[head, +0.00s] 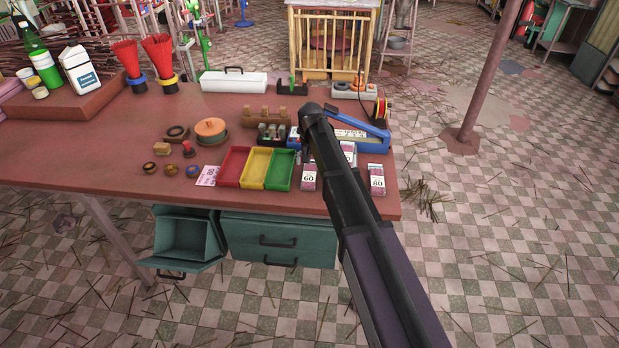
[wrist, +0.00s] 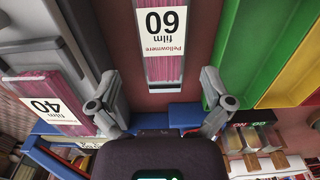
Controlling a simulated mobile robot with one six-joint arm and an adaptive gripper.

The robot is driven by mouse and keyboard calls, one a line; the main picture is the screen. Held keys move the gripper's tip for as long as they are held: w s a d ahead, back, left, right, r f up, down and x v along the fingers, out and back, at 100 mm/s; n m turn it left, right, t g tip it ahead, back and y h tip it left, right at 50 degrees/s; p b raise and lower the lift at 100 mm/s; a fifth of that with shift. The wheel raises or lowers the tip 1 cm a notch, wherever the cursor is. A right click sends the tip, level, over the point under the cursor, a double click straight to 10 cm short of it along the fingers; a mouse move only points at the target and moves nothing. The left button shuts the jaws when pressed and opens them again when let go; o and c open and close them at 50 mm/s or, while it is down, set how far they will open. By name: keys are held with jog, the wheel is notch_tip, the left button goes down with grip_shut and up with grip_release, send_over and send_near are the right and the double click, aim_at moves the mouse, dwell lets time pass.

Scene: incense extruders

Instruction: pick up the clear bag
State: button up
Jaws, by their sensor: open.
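In the wrist view this bag (wrist: 166,42) lies ahead of and between my fingers, apart from both. A similar bag labelled 40 (wrist: 48,108) is at the left of the wrist view. Another labelled 80 (head: 377,181) lies near the table's front right corner. My gripper (wrist: 158,86) is open and empty. In the head view my arm hides its fingertips and part of the table.
Red (head: 236,166), yellow (head: 256,167) and green (head: 281,170) trays stand left of the 60 bag. A blue device (head: 365,132) stands behind the bags. A teal drawer (head: 183,240) hangs open below the table.

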aim_at(310, 173)
jog(key=shift+s+a+f+b, duration=0.1)
jog(key=shift+f+b, duration=0.9)
jog(key=shift+f, duration=0.1)
jog(key=shift+a+f+b, duration=0.1)
jog(key=shift+f+b, duration=0.85)
jog(key=shift+f, duration=0.1)
jog(key=c, duration=1)
jog(key=shift+c, duration=0.2)
jog(key=shift+r, duration=0.2)
notch_tip(310, 173, up, 10)
jog(key=p, duration=1)
jog(key=shift+f, duration=0.2)
